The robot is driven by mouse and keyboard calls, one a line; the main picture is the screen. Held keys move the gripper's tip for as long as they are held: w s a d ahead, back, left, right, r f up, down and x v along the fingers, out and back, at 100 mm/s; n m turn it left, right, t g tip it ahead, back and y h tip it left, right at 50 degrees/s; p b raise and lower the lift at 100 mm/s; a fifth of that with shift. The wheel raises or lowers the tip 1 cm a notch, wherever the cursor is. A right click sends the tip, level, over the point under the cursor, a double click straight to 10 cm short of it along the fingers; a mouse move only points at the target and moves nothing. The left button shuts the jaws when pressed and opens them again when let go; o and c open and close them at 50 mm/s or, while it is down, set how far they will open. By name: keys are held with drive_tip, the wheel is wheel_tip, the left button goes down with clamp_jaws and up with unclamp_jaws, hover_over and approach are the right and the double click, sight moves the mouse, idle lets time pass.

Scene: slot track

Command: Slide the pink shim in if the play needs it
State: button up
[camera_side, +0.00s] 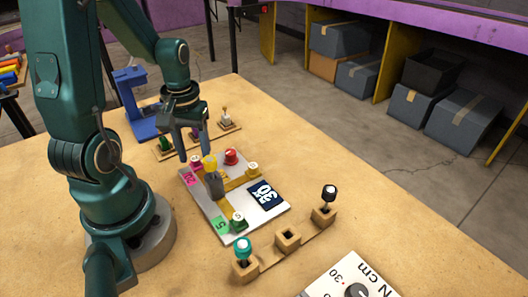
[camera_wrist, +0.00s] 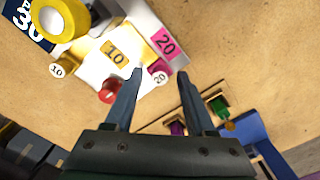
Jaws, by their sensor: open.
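The pink shim (camera_side: 195,161) has a round knob marked 20 and sits at the board's far left edge, beside the pink 20 label. Its knob also shows in the wrist view (camera_wrist: 159,77), with most of its body hidden. My gripper (camera_side: 194,152) is open and empty above that end of the board. In the wrist view the fingertips (camera_wrist: 160,73) lie on either side of the pink shim's knob; the height gap cannot be told. The grey board (camera_side: 195,202) carries a grey post with a yellow cap (camera_side: 209,162) and yellow track pieces.
A red knob (camera_side: 231,157), a 10 knob (camera_side: 253,168) and a green 5 knob (camera_side: 238,220) stand close on the board. Wooden holders with coloured pegs stand behind; a holder row with a teal peg (camera_side: 244,247) stands in front. A blue stand (camera_side: 137,105) is at the back left.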

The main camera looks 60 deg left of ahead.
clamp_jaws()
idle(1.4)
